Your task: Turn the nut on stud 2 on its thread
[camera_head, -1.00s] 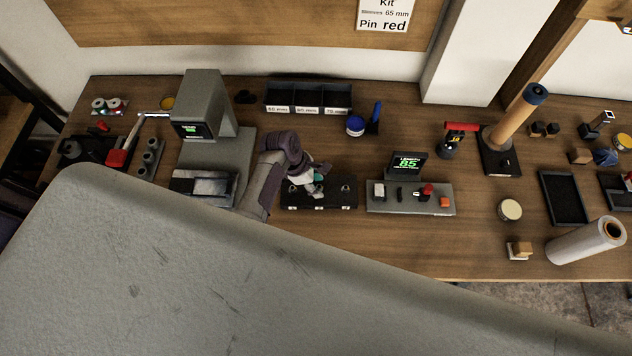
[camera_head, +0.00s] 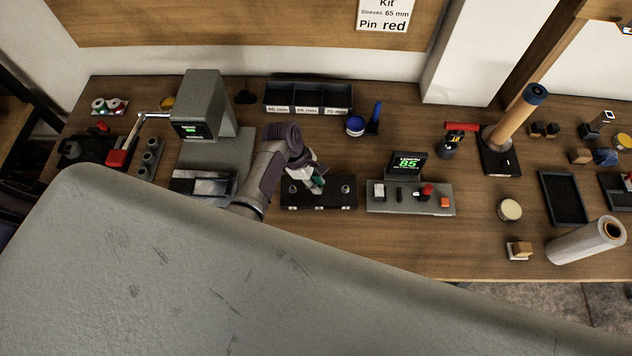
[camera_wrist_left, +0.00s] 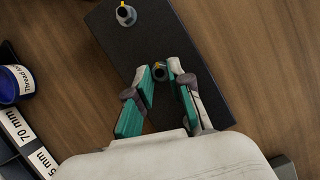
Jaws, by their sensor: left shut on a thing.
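The black stud block (camera_head: 330,205) lies on the bench in the head view, and it fills the upper middle of the left wrist view (camera_wrist_left: 213,85). My left gripper (camera_head: 318,187) reaches down to the block's middle stud. In the left wrist view its teal-padded fingers (camera_wrist_left: 160,75) are shut on a small grey nut (camera_wrist_left: 160,73) with a yellow mark, at that stud. The fingers partly cover the nut and stud. Another stud (camera_wrist_left: 125,14) with a nut stands free farther along the block. Outer studs (camera_head: 293,188) (camera_head: 346,188) show either side of the gripper. My right gripper is out of view.
A grey fixture with a display reading 85 (camera_head: 408,208) stands just right of the block. A grey press-like machine (camera_head: 205,105) stands left. A large grey surface fills the foreground.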

